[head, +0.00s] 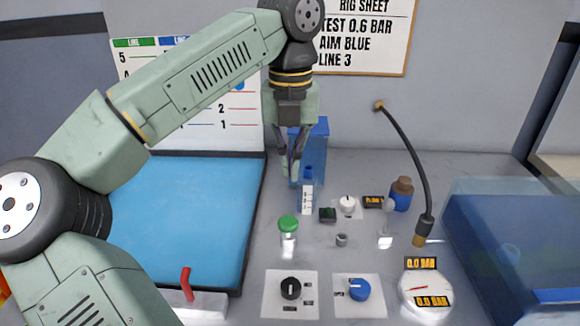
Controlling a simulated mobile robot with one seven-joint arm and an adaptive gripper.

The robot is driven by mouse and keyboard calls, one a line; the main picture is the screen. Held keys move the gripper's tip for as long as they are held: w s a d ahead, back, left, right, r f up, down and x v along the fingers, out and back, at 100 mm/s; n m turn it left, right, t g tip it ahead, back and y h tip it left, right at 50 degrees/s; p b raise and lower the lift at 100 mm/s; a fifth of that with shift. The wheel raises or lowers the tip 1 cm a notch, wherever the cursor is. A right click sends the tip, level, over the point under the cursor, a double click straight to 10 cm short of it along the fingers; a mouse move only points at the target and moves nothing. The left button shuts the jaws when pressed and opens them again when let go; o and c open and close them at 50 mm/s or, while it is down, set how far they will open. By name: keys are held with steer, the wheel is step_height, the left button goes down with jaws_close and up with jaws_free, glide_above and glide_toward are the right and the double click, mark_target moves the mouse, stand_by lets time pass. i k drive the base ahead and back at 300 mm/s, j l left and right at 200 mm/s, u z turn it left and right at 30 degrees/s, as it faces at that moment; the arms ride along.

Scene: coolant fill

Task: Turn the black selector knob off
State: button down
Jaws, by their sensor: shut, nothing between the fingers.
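The black selector knob (290,288) sits on a square white plate (272,306) at the front of the bench. Small dark labels are on the plate, too small to read. I cannot tell which label the knob points to. My gripper (290,172) hangs pointing down at the back of the bench, well behind and above the knob, in front of a blue container (318,138). Its fingers are together and empty. It does not touch the knob.
A blue knob (359,290) is on a plate to the right. A gauge (425,294), a hose (405,150) and a clear blue tank (515,235) are right; a blue tray (185,205) is left.

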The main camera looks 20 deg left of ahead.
mark_target(291, 288)
steer(key=k, duration=1)
